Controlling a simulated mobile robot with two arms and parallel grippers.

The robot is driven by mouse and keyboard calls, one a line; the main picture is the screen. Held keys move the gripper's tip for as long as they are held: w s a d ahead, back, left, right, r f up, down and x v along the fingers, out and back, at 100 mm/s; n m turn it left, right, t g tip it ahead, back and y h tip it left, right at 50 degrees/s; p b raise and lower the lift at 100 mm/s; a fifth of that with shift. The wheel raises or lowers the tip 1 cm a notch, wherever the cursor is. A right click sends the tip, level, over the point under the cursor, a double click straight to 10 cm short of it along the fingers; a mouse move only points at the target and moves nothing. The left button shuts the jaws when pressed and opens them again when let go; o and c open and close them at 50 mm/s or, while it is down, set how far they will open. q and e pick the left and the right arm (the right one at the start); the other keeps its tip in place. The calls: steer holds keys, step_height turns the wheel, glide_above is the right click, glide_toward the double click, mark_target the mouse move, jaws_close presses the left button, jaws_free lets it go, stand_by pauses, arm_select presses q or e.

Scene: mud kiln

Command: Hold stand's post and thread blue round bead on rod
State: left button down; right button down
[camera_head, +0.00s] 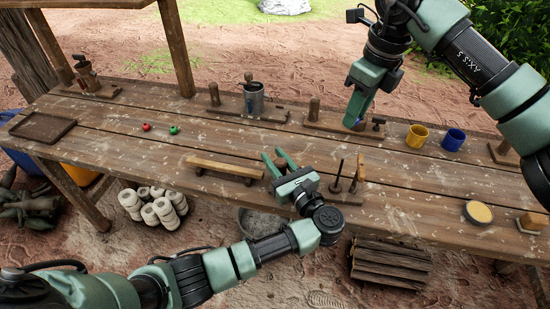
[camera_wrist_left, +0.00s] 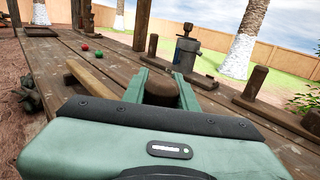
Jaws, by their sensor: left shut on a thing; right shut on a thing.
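My left gripper (camera_head: 279,160) is low over the front middle of the table. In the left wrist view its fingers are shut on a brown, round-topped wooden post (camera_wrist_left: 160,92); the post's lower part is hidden. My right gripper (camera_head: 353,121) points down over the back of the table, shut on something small. A bit of blue, seemingly the blue bead (camera_head: 360,122), shows at its fingertips, mostly hidden. A thin dark upright rod (camera_head: 338,172) stands just right of my left gripper, apart from the blue bead. Which stand the held post belongs to is hard to tell.
A red bead (camera_head: 146,127) and a green bead (camera_head: 174,130) lie at left. A wooden bar (camera_head: 225,166) is left of my left gripper. A yellow cup (camera_head: 417,137) and a blue cup (camera_head: 454,140) stand at right. A post-bearing board (camera_head: 330,124) lies below my right gripper.

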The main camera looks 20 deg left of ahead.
step_height(320, 180, down, 6)
steer(key=shift+r, duration=0.1)
stand_by(0.4)
steer(key=shift+f, duration=0.2)
steer(key=shift+f, duration=1.9)
steer(key=shift+f, duration=1.35)
steer(key=c, duration=1.1)
jaws_free()
steer(key=shift+r, duration=0.15)
steer(key=shift+r, duration=2.85)
